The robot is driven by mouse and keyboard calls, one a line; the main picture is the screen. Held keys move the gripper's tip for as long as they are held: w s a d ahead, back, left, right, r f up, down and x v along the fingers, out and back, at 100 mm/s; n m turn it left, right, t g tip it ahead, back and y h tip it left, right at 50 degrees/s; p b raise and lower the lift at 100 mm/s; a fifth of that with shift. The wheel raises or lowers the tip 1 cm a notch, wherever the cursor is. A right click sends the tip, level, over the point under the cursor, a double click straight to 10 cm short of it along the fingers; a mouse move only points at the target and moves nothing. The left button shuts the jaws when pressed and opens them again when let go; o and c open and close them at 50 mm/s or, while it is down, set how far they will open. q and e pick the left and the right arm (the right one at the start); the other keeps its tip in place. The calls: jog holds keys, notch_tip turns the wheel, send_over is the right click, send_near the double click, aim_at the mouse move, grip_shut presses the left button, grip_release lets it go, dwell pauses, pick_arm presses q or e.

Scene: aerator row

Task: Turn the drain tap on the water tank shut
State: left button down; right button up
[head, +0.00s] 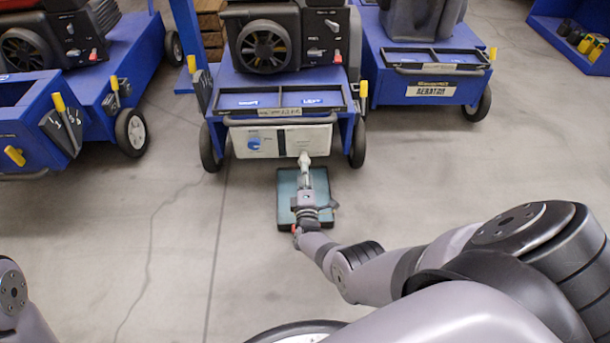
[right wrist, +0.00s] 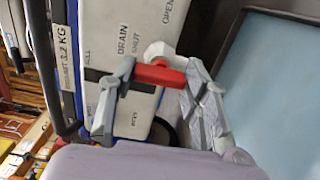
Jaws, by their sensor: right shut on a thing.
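The white water tank (head: 283,141) sits low on the front of the middle blue cart, with a blue knob on its left part. The wrist view shows the tank face (right wrist: 125,40) sideways, printed DRAIN, SHUT and OPEN. The drain tap has a pale body (right wrist: 158,52) and a red handle (right wrist: 160,76). One end of the handle lies close to the word SHUT; whether the tap is fully turned, I cannot tell. My right gripper (right wrist: 160,92), also in the head view (head: 305,172), is shut on the red handle, a finger at each end. My left gripper is out of view.
A dark tray (head: 288,212) lies on the floor under the tap and my right gripper. Blue wheeled carts stand left (head: 75,95) and right (head: 425,65) of the middle one. The concrete floor in front is mostly clear.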

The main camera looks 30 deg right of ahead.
jog(key=shift+w, duration=0.1)
jog(key=o, duration=1.2)
jog(key=shift+c, duration=0.2)
